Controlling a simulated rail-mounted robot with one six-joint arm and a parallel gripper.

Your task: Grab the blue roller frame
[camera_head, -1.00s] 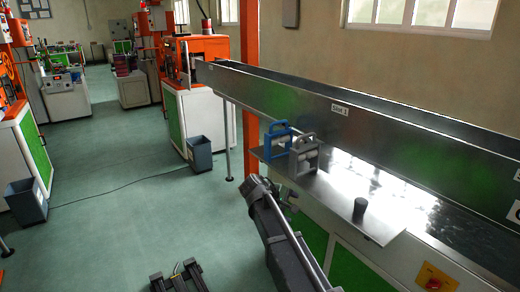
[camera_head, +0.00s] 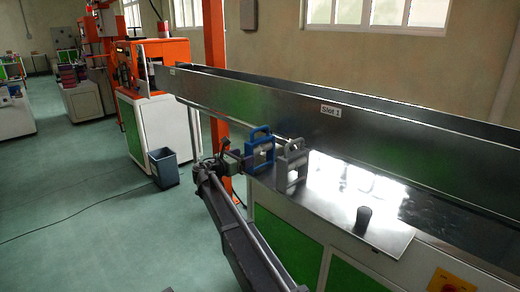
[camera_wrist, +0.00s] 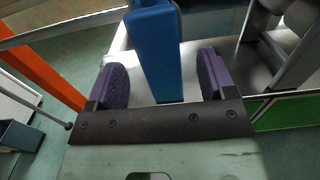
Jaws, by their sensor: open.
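The blue roller frame (camera_head: 262,147) stands upright on the metal shelf (camera_head: 335,205), at its left end. In the wrist view one upright blue side of the frame (camera_wrist: 155,50) stands between my two purple finger pads. My gripper (camera_head: 238,160) is at the left side of the frame in the head view. It is open, and gaps show between the blue part and both pads in the wrist view (camera_wrist: 162,82). The lower part of the blue frame is partly hidden by my gripper in the head view.
A grey roller frame (camera_head: 292,164) stands just right of the blue one. A dark cylinder (camera_head: 363,217) stands farther right on the shelf. A long metal trough labelled Slot 1 (camera_head: 250,105) runs behind. An orange post (camera_head: 215,70) rises behind my arm.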

